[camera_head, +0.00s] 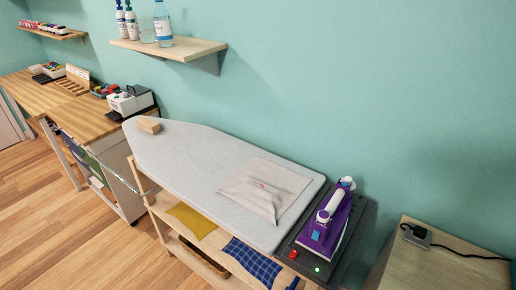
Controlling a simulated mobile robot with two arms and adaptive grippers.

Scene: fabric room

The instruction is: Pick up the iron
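The iron (329,222) is purple with a white handle and a blue part near its front end. It rests on a dark stand (348,245) at the right end of the grey ironing board (200,160). The stand has a red switch and a small lit green light. Neither of my grippers shows in the head view.
A folded beige cloth (265,188) lies on the board left of the iron, and a wooden block (149,125) sits at its far end. A wooden table (440,262) with a plug and cable is at right. A shelf (172,46) with bottles hangs above.

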